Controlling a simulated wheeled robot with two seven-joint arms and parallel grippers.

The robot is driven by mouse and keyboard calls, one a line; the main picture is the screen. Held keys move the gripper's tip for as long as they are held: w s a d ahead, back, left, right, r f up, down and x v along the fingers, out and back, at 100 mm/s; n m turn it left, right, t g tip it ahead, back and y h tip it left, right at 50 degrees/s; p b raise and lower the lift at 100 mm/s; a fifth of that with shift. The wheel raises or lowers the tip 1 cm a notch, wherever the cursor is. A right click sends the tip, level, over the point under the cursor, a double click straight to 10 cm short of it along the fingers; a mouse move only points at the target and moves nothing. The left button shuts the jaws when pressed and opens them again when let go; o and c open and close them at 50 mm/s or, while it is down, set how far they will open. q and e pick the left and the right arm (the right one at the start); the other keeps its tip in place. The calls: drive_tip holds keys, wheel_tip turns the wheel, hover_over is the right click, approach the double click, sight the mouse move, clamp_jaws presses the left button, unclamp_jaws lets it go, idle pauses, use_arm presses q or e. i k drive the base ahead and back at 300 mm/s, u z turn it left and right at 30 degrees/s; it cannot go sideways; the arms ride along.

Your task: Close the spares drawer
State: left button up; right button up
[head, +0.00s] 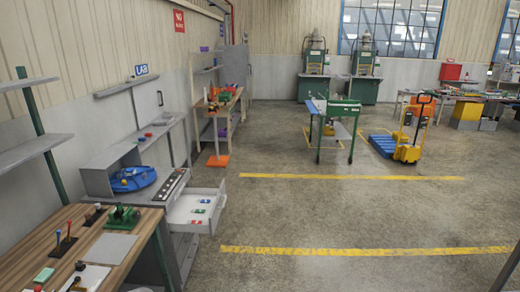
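The spares drawer (194,210) is a light grey drawer pulled out of a grey cabinet (178,240) on the left side of the head view. It stands open toward the right, with several small red, green and blue items inside. Its front panel (218,207) faces the open floor. I cannot tell from a label that it is the spares drawer; it is the only open drawer I see. Neither of my grippers shows in the head view.
A wooden workbench (118,251) with tools stands in front of the cabinet at lower left. A blue round tray (134,178) sits on the grey bench. A green-framed cart (333,125) and yellow pallet truck (410,147) stand farther back. The floor (320,215) right of the drawer is clear.

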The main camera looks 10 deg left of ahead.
sight(180, 213)
drive_tip(key=u, duration=0.25)
drive_tip(key=i, duration=2.5)
drive_tip(key=u, duration=0.95)
drive_tip(key=i, duration=0.55)
drive_tip(key=u, duration=0.55)
